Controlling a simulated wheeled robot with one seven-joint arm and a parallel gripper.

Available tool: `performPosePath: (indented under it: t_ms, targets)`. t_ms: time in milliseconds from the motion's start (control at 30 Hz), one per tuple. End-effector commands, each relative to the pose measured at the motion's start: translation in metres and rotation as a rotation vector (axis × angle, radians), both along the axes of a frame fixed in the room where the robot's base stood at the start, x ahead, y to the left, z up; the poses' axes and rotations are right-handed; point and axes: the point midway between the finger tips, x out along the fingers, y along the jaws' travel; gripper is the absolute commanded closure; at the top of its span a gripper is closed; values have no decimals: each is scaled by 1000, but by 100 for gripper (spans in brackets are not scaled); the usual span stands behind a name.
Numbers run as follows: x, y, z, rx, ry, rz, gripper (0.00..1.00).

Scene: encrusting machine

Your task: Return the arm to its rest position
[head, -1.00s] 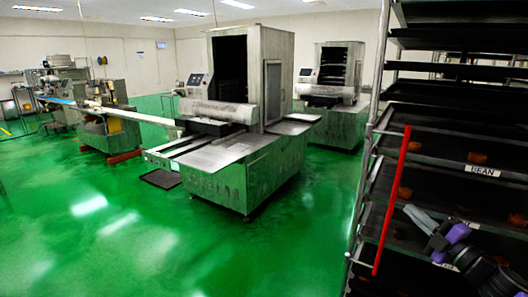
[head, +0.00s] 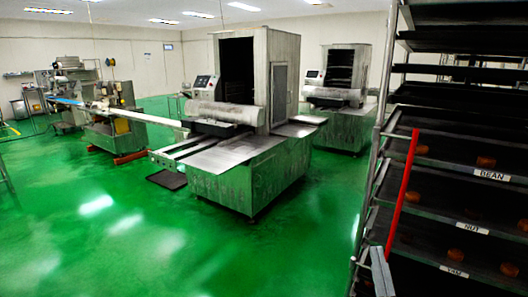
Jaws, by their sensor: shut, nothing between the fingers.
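My gripper (head: 378,252) shows at the bottom edge, right of centre, as grey fingers pointing up. The fingers are together with nothing between them. It is in front of the lower left side of the dark tray rack (head: 400,150), apart from the pastries as far as I can see. The rest of my arm is out of view below the frame.
The rack holds brown pastries (head: 486,162) on shelves with labels for bean (head: 491,175), nut and yam. A red bar (head: 403,190) stands along its left front. A large machine (head: 250,150) is mid-left. Green floor (head: 150,240) is clear.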

Motion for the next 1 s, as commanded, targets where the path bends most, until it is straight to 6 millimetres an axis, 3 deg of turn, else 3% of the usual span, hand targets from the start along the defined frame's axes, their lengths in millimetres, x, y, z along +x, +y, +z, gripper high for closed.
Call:
performPosePath:
  t_ms: [600,1000]
  targets:
    - [-177,23,-76,343,239,-33,100]
    - [-296,24,-101,371,467,-34,100]
